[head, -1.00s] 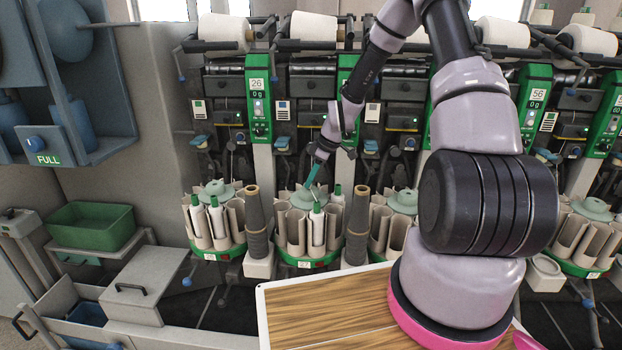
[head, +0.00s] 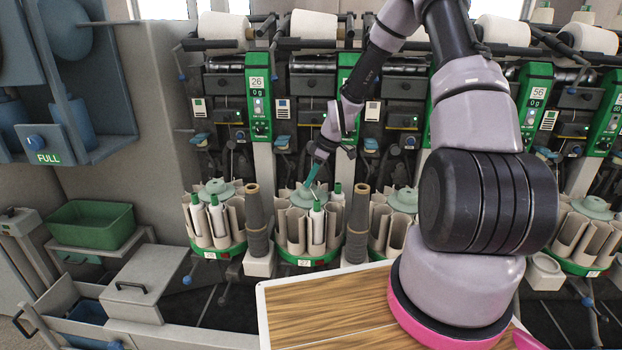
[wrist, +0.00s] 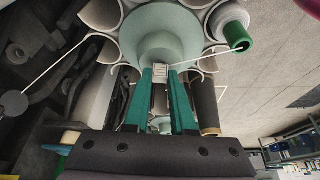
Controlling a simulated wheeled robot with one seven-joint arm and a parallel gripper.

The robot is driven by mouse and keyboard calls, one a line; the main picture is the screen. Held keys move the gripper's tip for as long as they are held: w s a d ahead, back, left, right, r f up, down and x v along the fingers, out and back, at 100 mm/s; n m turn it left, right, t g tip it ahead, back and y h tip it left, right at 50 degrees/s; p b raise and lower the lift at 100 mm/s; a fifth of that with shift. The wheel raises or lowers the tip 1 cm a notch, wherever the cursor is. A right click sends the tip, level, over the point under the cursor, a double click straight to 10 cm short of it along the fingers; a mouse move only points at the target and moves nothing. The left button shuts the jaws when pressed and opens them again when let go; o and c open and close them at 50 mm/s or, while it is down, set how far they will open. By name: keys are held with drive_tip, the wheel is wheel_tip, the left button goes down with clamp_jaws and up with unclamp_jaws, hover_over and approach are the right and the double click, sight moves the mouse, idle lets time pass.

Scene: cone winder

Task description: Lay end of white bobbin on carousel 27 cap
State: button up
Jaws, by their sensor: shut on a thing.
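The white bobbin stands in a tube of carousel 27; its green tip and white body (head: 317,226) show in the head view, and its end (wrist: 232,20) shows at upper right in the wrist view. A thin white yarn runs from its green tip to my gripper (wrist: 161,74). My gripper (head: 311,182) is shut on the yarn end, its teal fingers pointing at the carousel's round teal cap (wrist: 150,45). The fingertips overlap the cap's edge in the wrist view; I cannot tell whether they touch it. In the head view the cap (head: 301,200) is partly hidden behind them.
Dark cone-shaped posts (head: 258,225) and (head: 357,225) flank the carousel closely. Carousel tubes (wrist: 102,14) surround the cap. The neighbouring carousel (head: 215,225) stands at left. A wooden tabletop (head: 325,305) lies in front. Another white strand (wrist: 60,62) crosses the wrist view's left side.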

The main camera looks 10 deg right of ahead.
idle(0.3)
drive_tip(key=o, duration=1.4)
drive_tip(key=shift+r, duration=3.45)
